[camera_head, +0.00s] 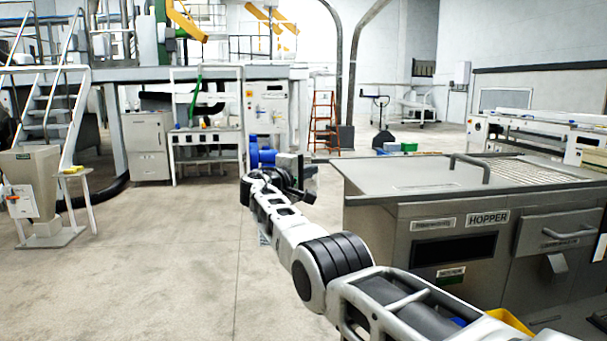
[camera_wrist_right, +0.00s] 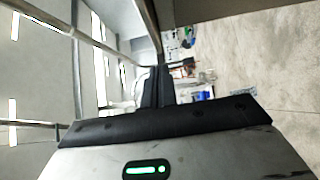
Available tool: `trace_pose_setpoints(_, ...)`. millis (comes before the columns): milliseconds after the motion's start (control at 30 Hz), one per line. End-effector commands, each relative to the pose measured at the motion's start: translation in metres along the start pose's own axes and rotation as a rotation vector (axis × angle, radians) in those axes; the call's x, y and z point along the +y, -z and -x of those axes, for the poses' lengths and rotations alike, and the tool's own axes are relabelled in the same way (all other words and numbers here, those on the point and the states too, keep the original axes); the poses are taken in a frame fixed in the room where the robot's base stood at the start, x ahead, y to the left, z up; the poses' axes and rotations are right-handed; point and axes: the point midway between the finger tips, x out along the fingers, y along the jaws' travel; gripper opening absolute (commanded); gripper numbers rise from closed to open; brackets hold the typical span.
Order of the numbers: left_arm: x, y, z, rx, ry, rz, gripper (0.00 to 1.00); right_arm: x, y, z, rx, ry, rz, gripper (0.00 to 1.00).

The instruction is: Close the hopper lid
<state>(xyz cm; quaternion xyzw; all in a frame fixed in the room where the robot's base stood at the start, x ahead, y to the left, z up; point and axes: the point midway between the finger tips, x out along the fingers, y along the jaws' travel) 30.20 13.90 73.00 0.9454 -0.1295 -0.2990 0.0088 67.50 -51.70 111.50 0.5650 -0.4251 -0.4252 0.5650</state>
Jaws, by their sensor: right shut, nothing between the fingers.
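The hopper (camera_head: 400,222) is a steel cabinet with a HOPPER label at the right of the head view. A flat steel panel (camera_head: 400,176) covers the left part of its top; a raised bar handle (camera_head: 470,166) stands near its right side. A grille (camera_head: 530,170) shows on the right part of the top. I cannot tell clearly how the lid sits. My right gripper (camera_head: 309,180) is left of the hopper, apart from the handle. In the right wrist view its dark fingers (camera_wrist_right: 158,72) are together and empty. My left gripper is not in view.
A drawer front (camera_head: 560,235) with a handle is on the hopper's front. Open concrete floor (camera_head: 170,260) lies to the left. A small steel machine (camera_head: 32,190), stairs and a workbench (camera_head: 206,140) stand farther back. An orange ladder (camera_head: 322,125) stands behind.

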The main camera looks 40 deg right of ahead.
Motion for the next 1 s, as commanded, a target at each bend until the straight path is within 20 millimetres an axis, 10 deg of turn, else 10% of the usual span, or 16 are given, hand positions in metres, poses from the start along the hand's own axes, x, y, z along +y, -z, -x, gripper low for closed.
trace_pose_setpoints(1000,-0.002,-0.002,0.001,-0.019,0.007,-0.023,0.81,-0.002,-0.022,-0.029,0.023,-0.001,-0.001,0.00)
